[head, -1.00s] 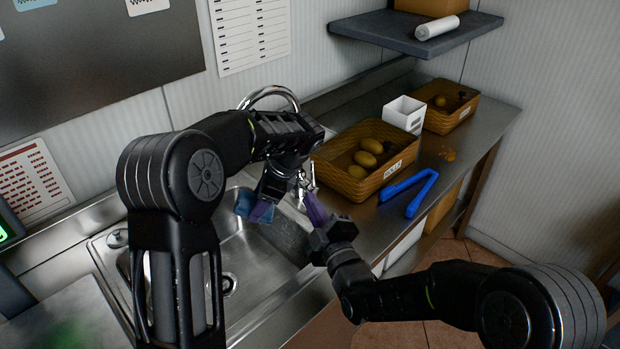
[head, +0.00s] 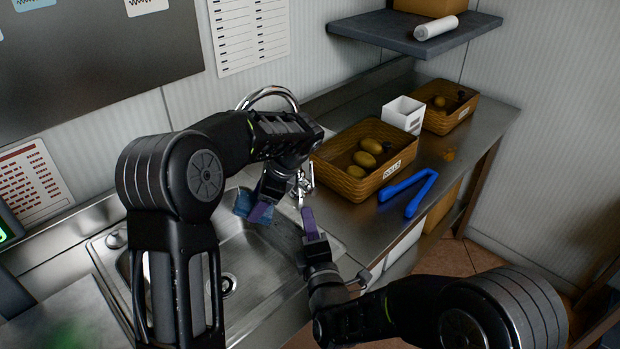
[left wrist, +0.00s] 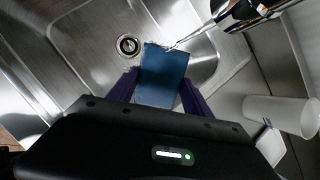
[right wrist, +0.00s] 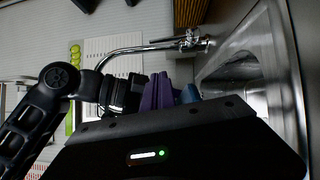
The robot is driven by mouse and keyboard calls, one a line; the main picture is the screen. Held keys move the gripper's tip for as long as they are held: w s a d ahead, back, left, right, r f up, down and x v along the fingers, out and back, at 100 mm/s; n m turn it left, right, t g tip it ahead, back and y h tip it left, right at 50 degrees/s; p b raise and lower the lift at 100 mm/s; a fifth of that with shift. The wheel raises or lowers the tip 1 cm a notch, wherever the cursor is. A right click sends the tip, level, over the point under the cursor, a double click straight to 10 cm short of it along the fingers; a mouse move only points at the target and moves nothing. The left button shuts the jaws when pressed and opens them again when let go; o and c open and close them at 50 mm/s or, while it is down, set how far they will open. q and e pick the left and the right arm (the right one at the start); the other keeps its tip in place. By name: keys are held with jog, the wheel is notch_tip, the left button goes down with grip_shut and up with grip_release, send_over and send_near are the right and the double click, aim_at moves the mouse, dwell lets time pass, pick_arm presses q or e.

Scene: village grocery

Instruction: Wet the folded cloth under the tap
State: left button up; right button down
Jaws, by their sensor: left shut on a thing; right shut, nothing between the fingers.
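The folded blue cloth (head: 243,203) is held over the sink basin (head: 262,265) by my left gripper (head: 261,212). The left wrist view shows the cloth (left wrist: 163,75) between the two purple fingers. The chrome tap (head: 268,92) arches behind my left arm, and its lever (head: 304,186) is near the basin's right edge. In the left wrist view a thin bright streak, like running water (left wrist: 190,38), reaches from the tap to the cloth's upper edge. My right gripper (head: 308,212) is shut and empty, just below the lever; whether it touches is unclear.
A basket (head: 347,184) of brown-yellow produce, a white container (head: 404,113), a second basket (head: 462,107) and blue tongs (head: 408,193) stand on the steel counter to the right. A grey shelf (head: 380,35) hangs above. The drain (head: 227,285) is uncovered.

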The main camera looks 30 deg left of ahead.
aim_at(312, 167)
jog(key=w+d+x, duration=0.1)
jog(key=d+x, duration=0.1)
jog(key=x, duration=1)
jog(key=shift+w, duration=0.45)
jog(key=shift+r, duration=0.15)
jog(key=shift+w+d+r+m+g, duration=0.1)
jog(key=shift+w+r+m+g, duration=0.25)
jog(key=shift+w, duration=0.35)
pick_arm(q)
jog(key=shift+s+r, duration=0.1)
jog(key=shift+s, duration=0.1)
pick_arm(e)
jog(key=shift+w+d+r+m+h, duration=0.15)
jog(key=shift+w+d+m+h, duration=0.1)
jog(key=shift+w+m+h, duration=0.15)
